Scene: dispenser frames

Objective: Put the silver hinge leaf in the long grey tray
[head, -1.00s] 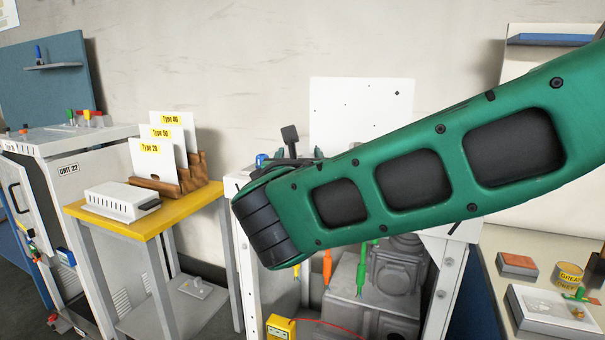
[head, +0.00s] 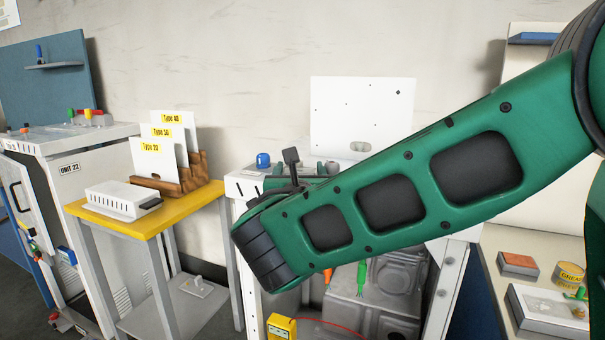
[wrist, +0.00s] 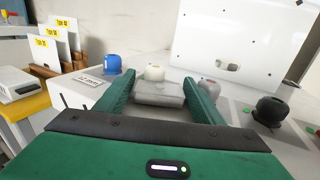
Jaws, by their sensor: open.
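My gripper (wrist: 158,80) is open in the wrist view, its two green fingers pointing toward the back of the white worktop. A grey block-like piece (wrist: 158,94) shows between the fingers, with a white rounded piece (wrist: 154,72) behind it. I cannot tell whether the fingers touch the grey piece. I cannot make out the silver hinge leaf for certain, nor which thing is the long grey tray. In the head view my green arm hides much of the worktop, and the gripper is mostly hidden behind it.
A blue cap-like piece (wrist: 112,64) stands left of the fingers; a grey piece (wrist: 208,88) and a black knob (wrist: 270,110) stand to the right. A white upright panel (head: 362,115) rises behind. A yellow-topped table (head: 145,220) is left; a pale tray (head: 518,307) is right.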

